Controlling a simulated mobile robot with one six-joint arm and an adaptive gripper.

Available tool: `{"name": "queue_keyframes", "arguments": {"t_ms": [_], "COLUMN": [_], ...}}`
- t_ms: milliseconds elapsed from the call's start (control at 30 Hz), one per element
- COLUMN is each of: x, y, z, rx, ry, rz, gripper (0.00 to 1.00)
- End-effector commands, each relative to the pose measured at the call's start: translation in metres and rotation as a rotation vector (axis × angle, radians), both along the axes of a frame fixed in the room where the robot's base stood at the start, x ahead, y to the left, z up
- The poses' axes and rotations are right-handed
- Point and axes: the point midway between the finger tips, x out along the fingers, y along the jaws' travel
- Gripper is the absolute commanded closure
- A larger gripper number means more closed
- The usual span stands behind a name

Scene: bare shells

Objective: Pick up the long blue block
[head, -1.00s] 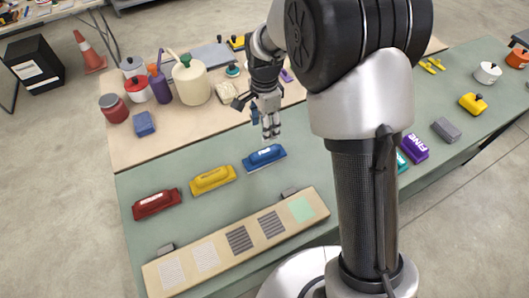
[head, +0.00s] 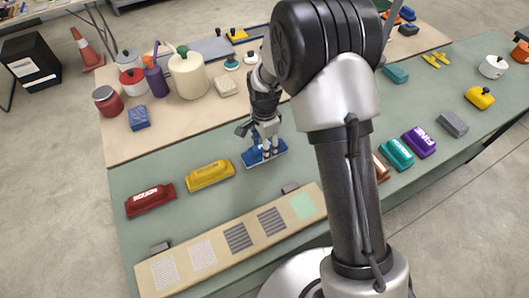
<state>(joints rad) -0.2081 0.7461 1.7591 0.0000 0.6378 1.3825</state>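The long blue block (head: 279,148) lies on the green surface of the table, right of a yellow block (head: 210,174) and a dark red block (head: 150,200). My gripper (head: 266,150) points down at the blue block, with its fingers at the block's middle and covering part of it. I cannot tell whether the fingers touch the block or how far apart they are. The block looks to be resting on the table.
A beige board (head: 192,284) with striped and green patches lies in front of the blocks. Behind stand a cream jug (head: 188,75), a purple bottle (head: 157,82) and pots (head: 132,85). Teal (head: 397,154) and purple (head: 419,142) blocks lie right of my arm.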

Motion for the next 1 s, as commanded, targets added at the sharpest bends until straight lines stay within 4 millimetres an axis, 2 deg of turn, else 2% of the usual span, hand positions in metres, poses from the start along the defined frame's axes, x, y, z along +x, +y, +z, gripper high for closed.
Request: {"name": "queue_keyframes", "arguments": {"t_ms": [200,900,1000], "x": [0.0005,0.0004,0.0006], "y": [0.0001,0.0001,0.0001], "z": [-0.0009,-0.0008,-0.0006], "rx": [0.001,0.000,0.001], "ry": [-0.002,-0.001,-0.002], "rz": [0.000,0.000,0.000], "gripper": [0.50,0.97,1.00]}}
